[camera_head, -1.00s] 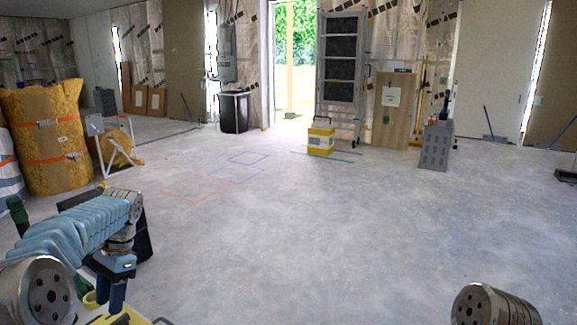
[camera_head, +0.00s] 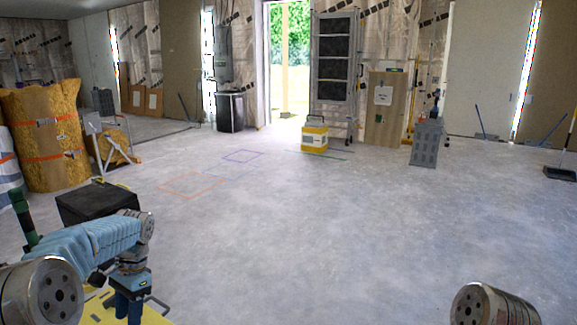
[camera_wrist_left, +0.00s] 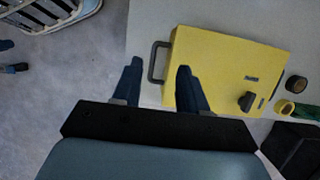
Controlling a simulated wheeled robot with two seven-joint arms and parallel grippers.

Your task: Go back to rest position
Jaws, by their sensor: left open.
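My left gripper (camera_head: 130,308) is at the lower left of the head view, pointing down beside a yellow case (camera_head: 100,308). In the left wrist view my left gripper (camera_wrist_left: 157,80) is open, with its two dark blue fingers apart. The yellow case (camera_wrist_left: 225,65) is there too, and its black handle (camera_wrist_left: 158,62) appears between the fingertips. The fingers do not close on it; how far above it they are, I cannot tell. My right gripper is out of view; only a round metal arm joint of mine shows at the lower right.
A black box (camera_head: 95,203) and a green bottle-like object (camera_head: 22,215) stand near my left arm. In the left wrist view a grey slatted crate (camera_wrist_left: 50,12) lies upper left. A yellow-and-white box (camera_head: 314,139) stands by the ladder. The middle floor is clear.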

